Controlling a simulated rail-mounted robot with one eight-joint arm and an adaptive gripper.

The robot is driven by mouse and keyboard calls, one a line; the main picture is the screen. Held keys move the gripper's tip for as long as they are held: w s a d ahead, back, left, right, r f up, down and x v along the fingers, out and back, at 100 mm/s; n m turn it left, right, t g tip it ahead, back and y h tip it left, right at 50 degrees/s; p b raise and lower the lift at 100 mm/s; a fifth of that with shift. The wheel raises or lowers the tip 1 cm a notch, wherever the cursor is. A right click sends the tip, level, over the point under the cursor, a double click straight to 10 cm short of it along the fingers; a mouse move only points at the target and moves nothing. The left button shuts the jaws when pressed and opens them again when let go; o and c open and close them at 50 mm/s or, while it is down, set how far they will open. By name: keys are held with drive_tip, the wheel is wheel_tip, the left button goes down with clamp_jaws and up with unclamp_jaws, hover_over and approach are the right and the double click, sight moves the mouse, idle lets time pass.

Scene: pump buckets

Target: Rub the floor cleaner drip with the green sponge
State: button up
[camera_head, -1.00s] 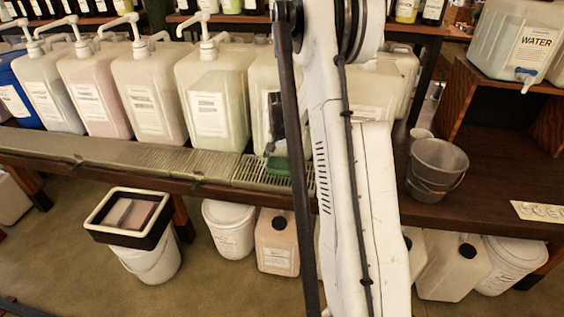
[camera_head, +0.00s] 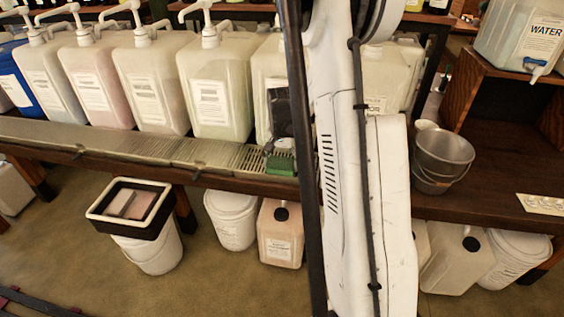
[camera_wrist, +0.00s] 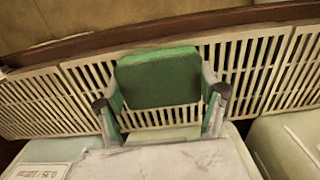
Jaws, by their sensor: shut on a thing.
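The green sponge (camera_wrist: 158,78) is held between the two fingers of my gripper (camera_wrist: 162,97) in the wrist view. It is over the slatted drip grate (camera_wrist: 255,62), and I cannot tell whether it touches the slats. In the head view the sponge (camera_head: 281,165) shows as a small green block at the front part of the grate (camera_head: 222,152), below a jug. My gripper there is partly hidden by my arm. I cannot make out a floor cleaner drip in either view; the sponge or my arm may cover it.
A row of pump jugs (camera_head: 214,92) stands just behind the grate. A grey bucket (camera_head: 441,160) stands on the counter to the right. The open floor is at the front.

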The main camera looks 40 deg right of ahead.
sight(285, 155)
drive_tip(key=shift+w+d+r+b, duration=0.1)
drive_tip(key=shift+w+d+b, duration=0.05)
drive_tip(key=shift+w+d, duration=0.6)
drive_tip(key=shift+w+d+b, duration=0.15)
drive_tip(key=shift+w+d, duration=0.35)
drive_tip(key=shift+d, duration=0.35)
drive_tip(key=shift+w+d+b, duration=0.2)
drive_tip(key=shift+w+d, duration=0.4)
drive_tip(key=shift+d, duration=0.2)
drive_tip(key=shift+w+d+b, duration=0.2)
drive_tip(key=shift+w+d, duration=0.4)
drive_tip(key=shift+d, duration=0.15)
drive_tip(key=shift+r+p, duration=1.3)
drive_tip(key=shift+r, duration=1.6)
wheel_tip(285, 155, up, 3)
drive_tip(key=shift+p, duration=0.6)
